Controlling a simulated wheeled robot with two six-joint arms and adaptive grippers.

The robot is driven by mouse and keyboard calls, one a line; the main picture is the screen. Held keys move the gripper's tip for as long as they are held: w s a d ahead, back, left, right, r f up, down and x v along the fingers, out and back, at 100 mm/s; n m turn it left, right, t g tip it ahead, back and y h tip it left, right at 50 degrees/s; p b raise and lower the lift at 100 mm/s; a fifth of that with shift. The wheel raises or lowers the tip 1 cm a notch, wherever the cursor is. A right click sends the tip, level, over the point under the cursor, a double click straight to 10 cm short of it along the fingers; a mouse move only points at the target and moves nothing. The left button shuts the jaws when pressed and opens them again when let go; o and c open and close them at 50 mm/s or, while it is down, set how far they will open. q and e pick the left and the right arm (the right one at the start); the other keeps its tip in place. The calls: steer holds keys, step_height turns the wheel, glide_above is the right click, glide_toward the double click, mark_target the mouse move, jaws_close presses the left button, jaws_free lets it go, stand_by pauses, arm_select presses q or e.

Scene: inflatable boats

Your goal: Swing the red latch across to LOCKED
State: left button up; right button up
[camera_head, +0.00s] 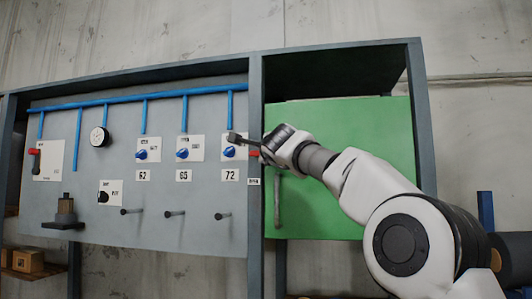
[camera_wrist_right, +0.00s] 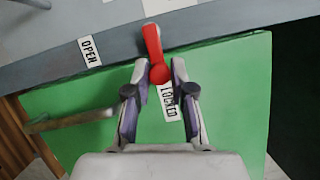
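The red latch (camera_wrist_right: 153,45) shows in the right wrist view, its round end (camera_wrist_right: 159,74) low and its arm pointing up onto the grey frame. The LOCKED label (camera_wrist_right: 168,102) is just below the round end, on the green panel. The OPEN label (camera_wrist_right: 90,50) is to the left on the grey frame. My right gripper (camera_wrist_right: 159,68) is open, with a finger on each side of the latch's round end; I cannot tell whether either touches it. In the head view a little of the red latch (camera_head: 254,153) shows beside my right gripper, which hides the rest.
The grey panel (camera_head: 100,210) carries blue pipes, blue knobs, a gauge (camera_head: 99,136) and another red handle (camera_head: 34,151). The green panel (camera_head: 320,210) has a vertical bar handle (camera_head: 277,200), which also juts out left of my gripper in the wrist view (camera_wrist_right: 70,121).

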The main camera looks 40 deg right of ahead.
steer(key=shift+o, duration=1.3)
steer(key=shift+d, duration=0.1)
steer(key=shift+f, duration=0.1)
